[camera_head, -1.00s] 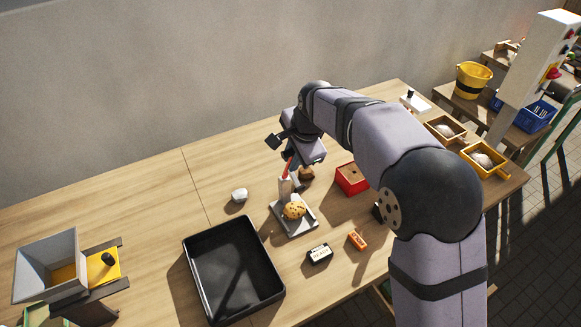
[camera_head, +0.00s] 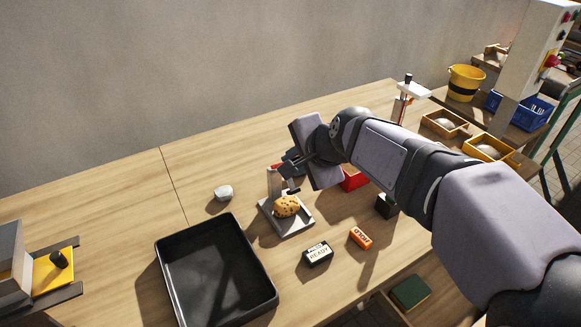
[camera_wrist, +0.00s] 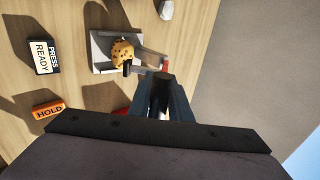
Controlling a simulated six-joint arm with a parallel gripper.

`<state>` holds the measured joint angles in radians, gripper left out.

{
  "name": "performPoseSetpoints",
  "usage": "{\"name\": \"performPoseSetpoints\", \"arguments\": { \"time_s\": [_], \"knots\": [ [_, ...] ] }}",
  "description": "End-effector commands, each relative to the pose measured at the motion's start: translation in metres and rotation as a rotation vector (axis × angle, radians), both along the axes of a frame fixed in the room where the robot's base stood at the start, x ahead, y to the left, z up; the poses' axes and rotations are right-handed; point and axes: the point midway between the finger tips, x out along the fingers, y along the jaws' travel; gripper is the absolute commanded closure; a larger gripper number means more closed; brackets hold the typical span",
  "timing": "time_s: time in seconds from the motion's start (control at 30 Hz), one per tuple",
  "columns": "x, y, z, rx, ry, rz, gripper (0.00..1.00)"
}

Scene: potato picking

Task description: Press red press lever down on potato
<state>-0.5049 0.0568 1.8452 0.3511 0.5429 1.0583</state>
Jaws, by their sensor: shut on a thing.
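The potato (camera_head: 286,206), tan with dark spots, sits on the grey press (camera_head: 270,224) in the middle of the table. It also shows in the wrist view (camera_wrist: 122,52). My gripper (camera_head: 287,168) is shut on the red press lever (camera_head: 277,166) above the potato, beside the press's upright post. In the wrist view the fingers (camera_wrist: 161,82) hide most of the lever, and a bit of red (camera_wrist: 166,67) shows at their tips. A small black pad (camera_wrist: 127,68) is at the potato's edge; I cannot tell whether it touches.
A black tray (camera_head: 170,290) lies left of the press and a white lump (camera_head: 223,192) behind it. A PRESS READY block (camera_head: 318,254) and an orange HOLD block (camera_head: 361,238) lie in front. A red box (camera_head: 354,180) stands right, partly behind my arm.

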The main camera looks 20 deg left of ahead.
Motion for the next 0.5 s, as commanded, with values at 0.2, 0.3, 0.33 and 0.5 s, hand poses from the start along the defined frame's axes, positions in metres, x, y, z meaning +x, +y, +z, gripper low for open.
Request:
{"name": "performPoseSetpoints", "arguments": {
  "time_s": [0.2, 0.3, 0.33, 0.5],
  "knots": [
    [-0.0115, -0.0085, -0.0272, -0.034, 0.046, 0.01, 1.0],
    [-0.0114, -0.0087, -0.0271, -0.035, 0.047, 0.011, 1.0],
    [-0.0113, -0.0088, -0.0271, -0.036, 0.046, 0.01, 1.0],
    [-0.0112, -0.0091, -0.0273, -0.036, 0.046, 0.01, 1.0]
  ]
}}
